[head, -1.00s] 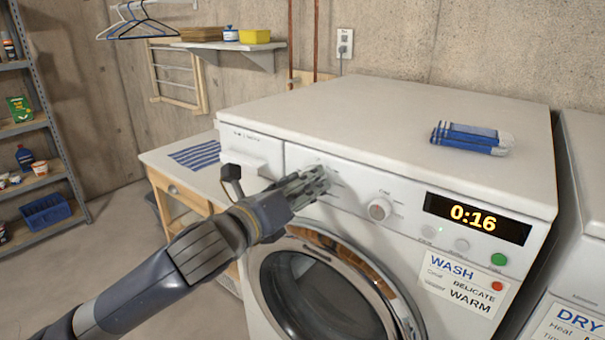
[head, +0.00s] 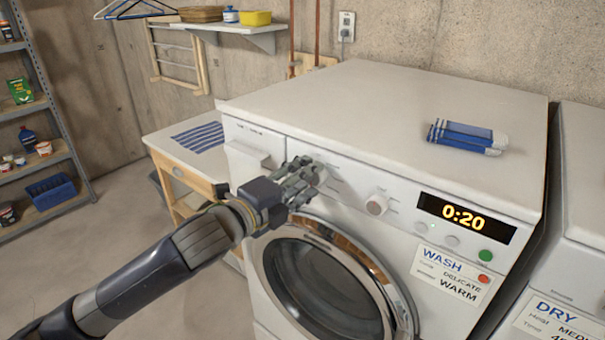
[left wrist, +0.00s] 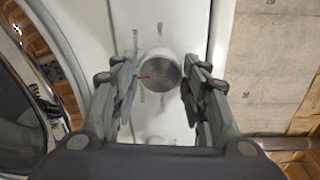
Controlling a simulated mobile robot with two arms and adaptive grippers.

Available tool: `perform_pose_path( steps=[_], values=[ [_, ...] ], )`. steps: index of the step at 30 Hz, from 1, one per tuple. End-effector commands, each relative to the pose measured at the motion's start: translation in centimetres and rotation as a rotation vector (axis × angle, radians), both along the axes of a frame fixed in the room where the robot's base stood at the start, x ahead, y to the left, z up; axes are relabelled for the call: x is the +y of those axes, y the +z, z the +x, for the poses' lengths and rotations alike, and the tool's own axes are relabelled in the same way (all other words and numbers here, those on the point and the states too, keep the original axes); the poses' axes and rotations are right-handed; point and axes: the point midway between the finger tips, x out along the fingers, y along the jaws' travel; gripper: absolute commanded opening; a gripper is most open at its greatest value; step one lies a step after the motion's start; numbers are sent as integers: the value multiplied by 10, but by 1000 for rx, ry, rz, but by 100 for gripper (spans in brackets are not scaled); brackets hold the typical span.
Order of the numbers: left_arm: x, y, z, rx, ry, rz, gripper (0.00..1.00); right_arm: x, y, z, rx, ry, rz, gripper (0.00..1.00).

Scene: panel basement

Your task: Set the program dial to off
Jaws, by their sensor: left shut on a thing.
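The program dial is a round knob on the washer's white front panel. In the left wrist view the dial (left wrist: 159,72) sits between my fingers, with a red pointer mark toward the left of the picture and small labels around it. In the head view it is mostly hidden behind my left gripper (head: 303,180), at the left part of the panel. My left gripper (left wrist: 157,85) is shut on the dial. The washer (head: 390,110) display (head: 464,218) reads 0:20. My right gripper is not in view.
A second knob (head: 377,203) sits right of the gripper, with a green button (head: 487,256) farther right. The round door (head: 320,285) is below. A blue and white cloth (head: 467,137) lies on the washer top. A wooden table (head: 165,150) stands to the left.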

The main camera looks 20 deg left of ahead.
Motion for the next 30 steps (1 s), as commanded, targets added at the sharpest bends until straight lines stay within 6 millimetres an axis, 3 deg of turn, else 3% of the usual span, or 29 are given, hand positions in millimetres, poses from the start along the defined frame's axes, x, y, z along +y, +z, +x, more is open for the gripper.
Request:
perform_pose_path(
  steps=[30],
  values=[
    [1, 1, 1, 326, -2, -911, 18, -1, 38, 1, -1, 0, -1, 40]
  ],
)
